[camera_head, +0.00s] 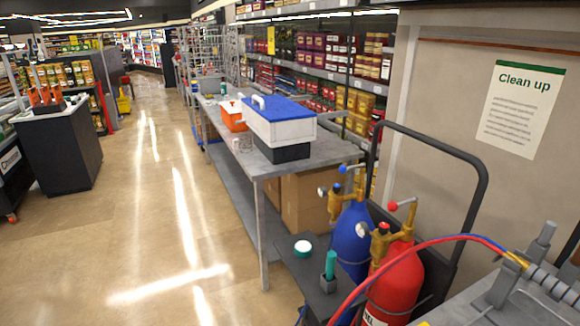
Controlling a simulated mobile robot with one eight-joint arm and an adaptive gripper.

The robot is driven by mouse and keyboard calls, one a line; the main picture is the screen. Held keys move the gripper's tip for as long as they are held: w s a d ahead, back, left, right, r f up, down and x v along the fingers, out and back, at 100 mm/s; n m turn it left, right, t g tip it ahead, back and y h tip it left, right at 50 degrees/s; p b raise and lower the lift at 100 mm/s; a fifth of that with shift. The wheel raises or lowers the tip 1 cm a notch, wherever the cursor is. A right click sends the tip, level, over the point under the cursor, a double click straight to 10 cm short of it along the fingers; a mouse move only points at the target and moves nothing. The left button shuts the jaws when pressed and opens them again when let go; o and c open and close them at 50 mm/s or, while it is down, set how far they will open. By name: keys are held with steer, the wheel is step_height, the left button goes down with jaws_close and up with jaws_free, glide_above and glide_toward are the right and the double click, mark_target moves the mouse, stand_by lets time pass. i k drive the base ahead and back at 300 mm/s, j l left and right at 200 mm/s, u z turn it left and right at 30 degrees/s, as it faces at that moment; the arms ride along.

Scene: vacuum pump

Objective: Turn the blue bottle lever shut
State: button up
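The blue bottle (351,240) stands upright in a black cart at the lower right, partly behind the red bottle. A brass valve (350,196) sits on its top. The blue bottle lever (350,169) is a thin grey bar with a blue knob at its left end, and it lies nearly level above the valve. The red bottle (399,280) stands in front and to the right, with a brass valve and a similar lever with a red knob (394,206). My gripper is not in view.
Red and blue hoses (440,240) arch across the red bottle to a grey fixture (520,285) at lower right. The cart's black handle (450,150) rises behind the bottles. A long grey table (310,160) with boxes stands left. The floor (150,220) beyond it is clear.

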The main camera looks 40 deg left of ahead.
mark_target(343, 169)
steer(key=u, duration=1.25)
steer(key=i+j+z, duration=0.25)
steer(key=i+j, duration=0.45)
steer(key=j, duration=0.15)
